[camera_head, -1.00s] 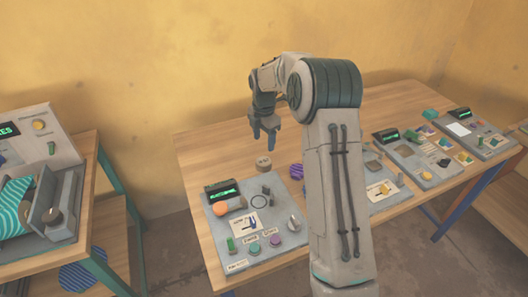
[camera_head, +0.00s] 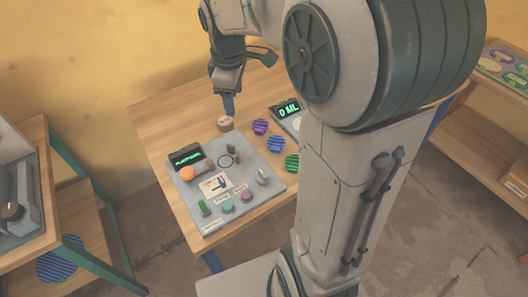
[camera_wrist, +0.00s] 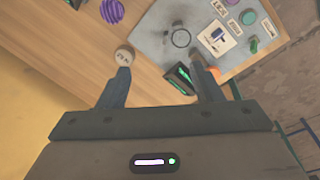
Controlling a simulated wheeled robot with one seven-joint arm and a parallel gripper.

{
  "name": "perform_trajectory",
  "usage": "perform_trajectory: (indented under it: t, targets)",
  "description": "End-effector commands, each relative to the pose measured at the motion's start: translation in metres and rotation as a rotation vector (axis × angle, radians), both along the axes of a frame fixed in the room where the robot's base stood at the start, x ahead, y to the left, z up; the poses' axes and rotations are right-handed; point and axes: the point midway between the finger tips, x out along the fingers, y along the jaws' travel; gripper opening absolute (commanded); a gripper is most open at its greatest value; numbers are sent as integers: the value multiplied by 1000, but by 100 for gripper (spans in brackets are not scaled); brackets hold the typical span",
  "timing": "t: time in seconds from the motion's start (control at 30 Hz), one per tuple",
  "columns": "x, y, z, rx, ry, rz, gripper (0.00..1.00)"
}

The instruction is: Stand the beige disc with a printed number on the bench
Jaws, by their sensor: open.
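The beige disc (camera_head: 226,124) rests on the wooden bench (camera_head: 160,112), just behind the grey control board. In the wrist view the beige disc (camera_wrist: 124,54) shows a dark printed mark on its face, too small to read surely. My gripper (camera_head: 229,106) points down just above or behind the disc; the head view does not show the exact gap. The disc appears at the tip of the left finger, outside the space between the fingers; contact cannot be told.
The grey control board (camera_head: 256,198) carries a green-lit display (camera_head: 186,156), an orange knob (camera_head: 187,173), a picture card and several buttons. Purple (camera_head: 260,127), blue (camera_head: 276,144) and green (camera_head: 291,163) striped discs lie to its right. Another table (camera_head: 40,190) stands at the left.

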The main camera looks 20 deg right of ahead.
Motion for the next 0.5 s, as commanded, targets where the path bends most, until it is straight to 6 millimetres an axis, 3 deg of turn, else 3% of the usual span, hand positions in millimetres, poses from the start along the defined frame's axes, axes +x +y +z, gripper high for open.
perform_trajectory:
  t: [0.03,0.23,0.5]
  targets:
    - [-18,0,5,11,-19,-74,60]
    - [-81,-2,9,79,-78,-399,60]
    - [-155,-3,-4,195,-136,-794,60]
